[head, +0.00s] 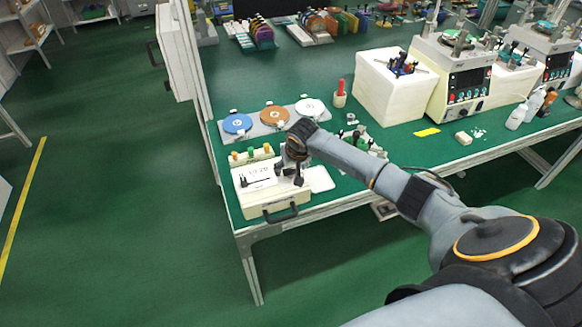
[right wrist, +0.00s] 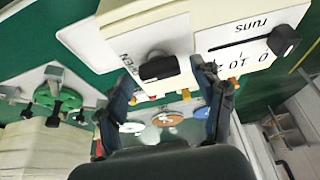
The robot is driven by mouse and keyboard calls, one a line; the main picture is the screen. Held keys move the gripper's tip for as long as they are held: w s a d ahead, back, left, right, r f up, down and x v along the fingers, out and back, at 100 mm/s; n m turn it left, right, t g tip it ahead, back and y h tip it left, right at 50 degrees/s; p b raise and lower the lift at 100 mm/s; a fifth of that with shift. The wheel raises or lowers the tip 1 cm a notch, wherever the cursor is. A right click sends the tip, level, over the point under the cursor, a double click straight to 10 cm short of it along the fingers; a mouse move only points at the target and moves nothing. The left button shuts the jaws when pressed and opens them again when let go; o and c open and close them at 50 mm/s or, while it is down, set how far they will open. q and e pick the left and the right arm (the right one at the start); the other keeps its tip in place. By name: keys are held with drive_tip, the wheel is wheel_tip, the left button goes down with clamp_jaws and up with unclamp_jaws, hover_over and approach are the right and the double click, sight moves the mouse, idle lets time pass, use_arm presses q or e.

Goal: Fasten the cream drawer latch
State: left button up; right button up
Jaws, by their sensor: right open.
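The cream drawer box (head: 262,200) stands at the near left corner of the green bench, with a black handle on its front. Its top also shows in the right wrist view (right wrist: 190,14). A black latch knob (right wrist: 158,68) sits on a white plate on the box, beside lettering that seems to read OPEN. My right gripper (head: 293,172) is over the right part of the box. In the right wrist view my right gripper (right wrist: 162,80) is open, with the knob between its fingertips and apparently not clamped. The fingers hide part of the latch in the head view. My left gripper is out of view.
A black slider (right wrist: 286,40) sits on a numbered scale on the box. Behind the box is a grey tray (head: 256,130) with blue, orange and white discs. A cream block (head: 385,92) and machines stand at the right. The floor at left is clear.

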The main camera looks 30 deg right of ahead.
drive_tip(key=c, duration=1.1)
drive_tip(key=shift+c, duration=0.2)
